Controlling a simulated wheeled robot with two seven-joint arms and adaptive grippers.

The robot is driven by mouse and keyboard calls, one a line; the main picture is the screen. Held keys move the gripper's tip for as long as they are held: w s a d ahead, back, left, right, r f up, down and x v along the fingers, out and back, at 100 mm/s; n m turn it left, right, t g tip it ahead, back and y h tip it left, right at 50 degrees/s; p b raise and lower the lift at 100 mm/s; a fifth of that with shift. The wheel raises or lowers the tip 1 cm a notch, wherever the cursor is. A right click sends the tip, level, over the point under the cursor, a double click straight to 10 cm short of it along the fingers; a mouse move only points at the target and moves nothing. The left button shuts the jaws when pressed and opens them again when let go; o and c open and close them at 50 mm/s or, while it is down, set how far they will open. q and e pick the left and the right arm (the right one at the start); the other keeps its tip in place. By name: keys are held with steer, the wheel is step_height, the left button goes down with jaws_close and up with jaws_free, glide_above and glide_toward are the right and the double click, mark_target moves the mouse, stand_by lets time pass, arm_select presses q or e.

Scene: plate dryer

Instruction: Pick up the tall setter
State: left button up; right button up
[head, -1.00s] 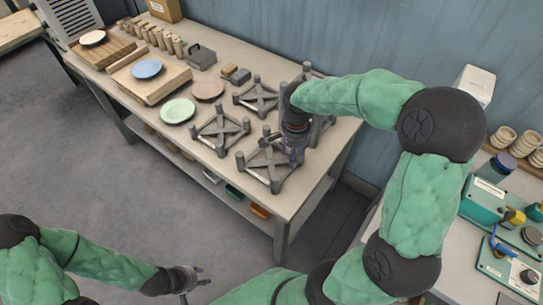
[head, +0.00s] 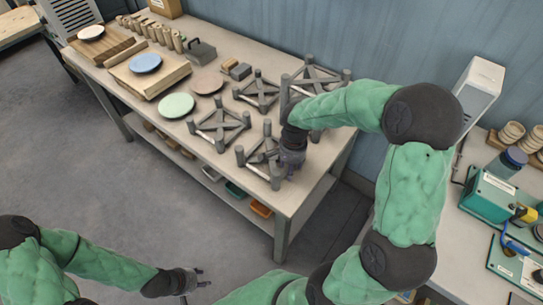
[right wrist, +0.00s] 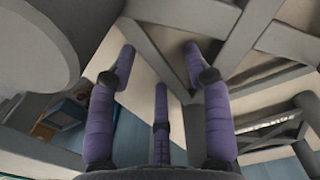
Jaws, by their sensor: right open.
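The tall setter (head: 312,72), a dark grey cross-braced frame with longer posts than the others, stands at the back right of the table in the head view, partly hidden by my right arm. My right gripper (head: 290,162) is low beside the right side of the front setter (head: 262,158). In the right wrist view, its purple fingers (right wrist: 160,75) are spread, with grey bars (right wrist: 240,45) close to the tips and a large round post end (right wrist: 35,60) at left. I cannot tell whether they touch. My left gripper (head: 203,278) is open and empty, away from the table.
Two shorter setters (head: 219,128) (head: 259,92) stand left of the right gripper. Green (head: 176,105), pinkish (head: 207,82) and blue (head: 145,64) plates lie further left. The wall is behind the table. A second bench (head: 455,230) with equipment is at right.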

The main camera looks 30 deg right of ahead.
jaws_close()
steer(key=shift+r, duration=0.1)
steer(key=shift+w+r, duration=0.1)
steer(key=shift+r, duration=0.15)
steer(key=r, duration=0.1)
steer(key=r+p, duration=0.1)
steer(key=r, duration=0.1)
steer(key=shift+s+r+p, duration=0.35)
steer(key=shift+r, duration=0.05)
steer(key=s+a+r+p, duration=0.3)
steer(key=s+r+p, duration=0.2)
steer(key=s+r, duration=0.6)
steer(key=r+p, duration=0.1)
steer(key=s+r+p, duration=0.1)
steer(key=r+p, duration=0.1)
steer(key=s+r+p, duration=0.1)
steer(key=p, duration=0.1)
steer(key=shift+d+r, duration=0.15)
steer(key=shift+r, duration=0.2)
